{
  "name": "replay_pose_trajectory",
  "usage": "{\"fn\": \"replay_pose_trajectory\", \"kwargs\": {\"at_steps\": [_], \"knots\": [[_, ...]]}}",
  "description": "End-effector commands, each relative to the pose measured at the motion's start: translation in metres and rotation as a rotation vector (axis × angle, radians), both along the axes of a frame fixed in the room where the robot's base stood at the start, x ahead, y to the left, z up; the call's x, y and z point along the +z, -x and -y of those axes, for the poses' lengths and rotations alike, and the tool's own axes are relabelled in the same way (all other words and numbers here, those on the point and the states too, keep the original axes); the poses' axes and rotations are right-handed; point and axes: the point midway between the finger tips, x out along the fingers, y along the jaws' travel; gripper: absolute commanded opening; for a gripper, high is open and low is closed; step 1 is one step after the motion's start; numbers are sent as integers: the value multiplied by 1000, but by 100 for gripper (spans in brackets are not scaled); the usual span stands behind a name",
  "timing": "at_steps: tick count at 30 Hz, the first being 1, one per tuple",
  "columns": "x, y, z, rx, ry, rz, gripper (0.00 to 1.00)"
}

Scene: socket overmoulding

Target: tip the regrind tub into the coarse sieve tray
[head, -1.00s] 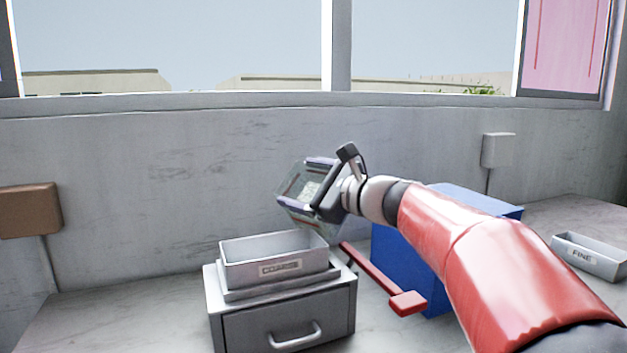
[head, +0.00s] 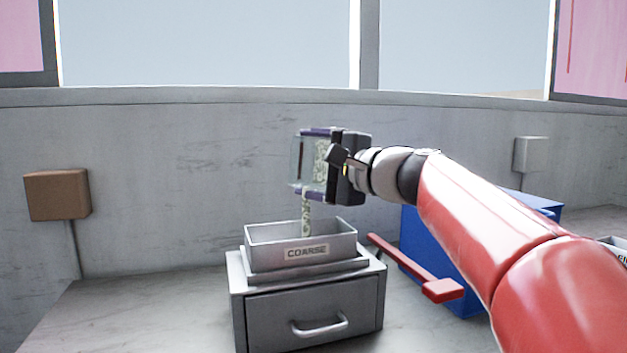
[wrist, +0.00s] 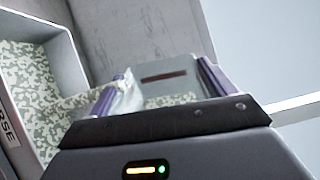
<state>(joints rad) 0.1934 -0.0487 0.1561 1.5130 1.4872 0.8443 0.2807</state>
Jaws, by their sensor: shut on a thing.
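My gripper (head: 322,163) is shut on the clear regrind tub (head: 298,160) and holds it tipped above the coarse sieve tray. Pale green-white speckled regrind shows inside the tub, and a stream of it (head: 306,214) falls into the tray. The coarse sieve tray (head: 342,246) is a grey metal box labelled COARSE, sitting on a grey drawer unit. In the wrist view the tub (wrist: 165,82) lies between the purple-edged fingers, and regrind covers the visible floor of the tray (wrist: 68,62). The head view hides the tray's floor.
The drawer unit (head: 312,312) stands on the grey worktop. A red lever (head: 405,262) sticks out beside it, with a blue box (head: 470,290) behind. A second tray (head: 615,246) is partly in view at the far right. The worktop at left is clear.

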Motion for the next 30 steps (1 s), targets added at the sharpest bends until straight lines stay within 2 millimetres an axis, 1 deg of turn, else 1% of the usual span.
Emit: {"fn": "replay_pose_trajectory", "kwargs": {"at_steps": [1, 16, 22, 30], "knots": [[-3, 1, -1, 1, 21, 25, 31], [0, 10, -9, 0, 228, 239, 31], [2, 11, -11, -1, 266, 278, 31], [3, 12, -11, -1, 274, 285, 31]]}}
